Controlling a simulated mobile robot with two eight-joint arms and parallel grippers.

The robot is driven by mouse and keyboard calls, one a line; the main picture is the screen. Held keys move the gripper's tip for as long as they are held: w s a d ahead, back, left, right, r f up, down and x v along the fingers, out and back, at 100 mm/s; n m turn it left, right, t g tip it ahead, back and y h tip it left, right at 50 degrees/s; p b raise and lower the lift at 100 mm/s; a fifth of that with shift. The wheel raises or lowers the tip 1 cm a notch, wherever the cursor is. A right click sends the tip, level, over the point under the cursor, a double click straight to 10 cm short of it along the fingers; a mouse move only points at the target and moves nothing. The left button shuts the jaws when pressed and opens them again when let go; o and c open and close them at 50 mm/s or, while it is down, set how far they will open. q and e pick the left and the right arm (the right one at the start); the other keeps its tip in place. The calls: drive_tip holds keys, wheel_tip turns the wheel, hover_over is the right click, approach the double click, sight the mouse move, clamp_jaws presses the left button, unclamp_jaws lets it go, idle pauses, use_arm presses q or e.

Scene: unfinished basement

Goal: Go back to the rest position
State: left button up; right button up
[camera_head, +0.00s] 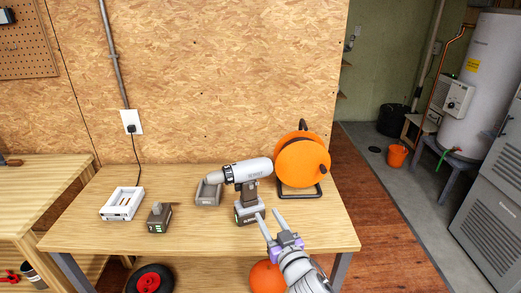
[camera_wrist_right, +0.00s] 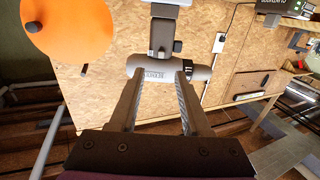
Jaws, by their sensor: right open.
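My right gripper (camera_head: 268,213) reaches in from the lower right of the head view, over the front of the workbench (camera_head: 200,235). Its two fingers are apart, with nothing seen held between them. A grey cordless drill (camera_head: 248,172) stands upright on its battery, just beyond the fingertips. In the right wrist view the drill (camera_wrist_right: 160,70) appears upside down beyond the open fingers (camera_wrist_right: 157,78). I cannot tell whether a finger touches it. My left gripper is in neither view.
An orange cable reel (camera_head: 301,160) stands right of the drill. Another bench (camera_head: 35,190) adjoins at left. Open floor (camera_head: 375,220) lies right of the workbench.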

drive_tip(key=s+d+r+m+g+h+p, duration=0.1)
drive_tip(key=s+d+m+g+h+p, duration=0.4)
drive_tip(key=s+d, duration=0.55)
drive_tip(key=s+d+f+g+p, duration=0.1)
drive_tip(key=s+f+g+p, duration=0.1)
drive_tip(key=s, duration=0.7)
drive_tip(key=s+d+f+n+g+h+p, duration=0.1)
drive_tip(key=s+d+f+g+p, duration=0.1)
drive_tip(key=s, duration=0.6)
drive_tip(key=g+p, duration=0.1)
drive_tip(key=g, duration=0.1)
drive_tip(key=shift+s+d+f+g+p, duration=0.2)
drive_tip(key=shift+s+g+p, duration=0.1)
drive_tip(key=shift+s+p, duration=0.1)
drive_tip(key=shift+w, duration=0.1)
